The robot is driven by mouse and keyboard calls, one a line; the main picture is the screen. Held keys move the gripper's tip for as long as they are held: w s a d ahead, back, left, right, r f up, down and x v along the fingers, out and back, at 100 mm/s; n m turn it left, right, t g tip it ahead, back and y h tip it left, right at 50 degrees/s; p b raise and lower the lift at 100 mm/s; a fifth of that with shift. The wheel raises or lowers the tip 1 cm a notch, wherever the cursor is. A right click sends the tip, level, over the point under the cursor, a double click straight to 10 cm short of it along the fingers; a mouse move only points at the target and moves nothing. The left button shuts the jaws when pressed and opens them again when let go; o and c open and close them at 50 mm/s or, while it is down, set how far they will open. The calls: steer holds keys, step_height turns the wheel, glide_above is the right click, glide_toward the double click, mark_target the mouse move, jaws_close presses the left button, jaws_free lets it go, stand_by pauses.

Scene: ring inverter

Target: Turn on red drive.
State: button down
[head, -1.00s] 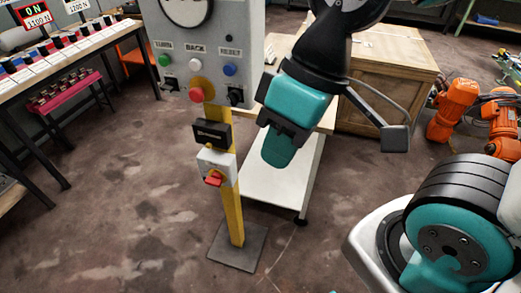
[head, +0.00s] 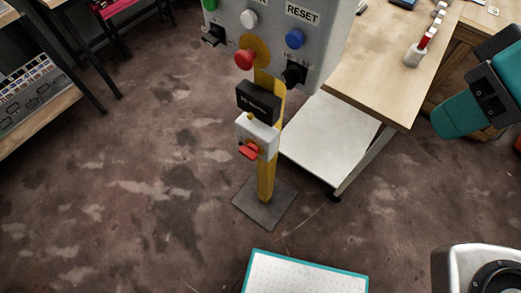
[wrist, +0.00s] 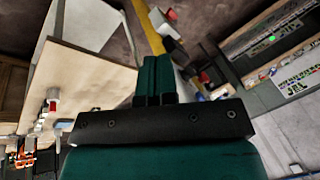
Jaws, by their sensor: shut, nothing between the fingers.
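A small pale switch box (head: 257,133) with a red handle (head: 249,151) is fixed low on a yellow post, below a black box (head: 258,101). I cannot read a label naming the red drive. The switch box also shows at the top of the wrist view (wrist: 157,19), with its red handle (wrist: 172,14). My gripper (head: 442,124) is at the right of the head view, well apart from the post and switch. Its teal fingers are shut together and empty in the wrist view (wrist: 153,60).
A grey control panel (head: 325,40) above has a red mushroom button (head: 246,59), green, white and blue buttons, and black knobs. A wooden-topped table (head: 385,75) with a white lower shelf (head: 330,140) stands right of the post. The floor (head: 120,190) to the left is clear.

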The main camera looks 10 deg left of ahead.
steer(key=w+a+f+n+y+b, duration=0.1)
steer(key=w+a+f+b, duration=0.15)
steer(key=a+f, duration=0.2)
steer(key=w+a+f+n+t+y+b, duration=0.1)
steer(key=w+a+f, duration=0.2)
steer(key=f, duration=0.3)
steer(key=w+a+f+n+b, duration=0.1)
steer(key=w+a+f+b, duration=0.15)
steer(key=f, duration=0.35)
steer(key=n+t+y+b, duration=0.2)
steer(key=n, duration=0.1)
glide_toward(252, 155)
steer(key=v, duration=0.3)
steer(key=shift+s, duration=0.2)
steer(key=shift+t, duration=0.3)
steer(key=p+x, duration=0.1)
steer(key=x, duration=0.8)
steer(key=shift+a+f+p, duration=0.25)
steer(key=shift+a+p, duration=0.05)
steer(key=shift+p, duration=0.05)
steer(key=shift+f+b, duration=0.2)
steer(key=shift+b, duration=0.25)
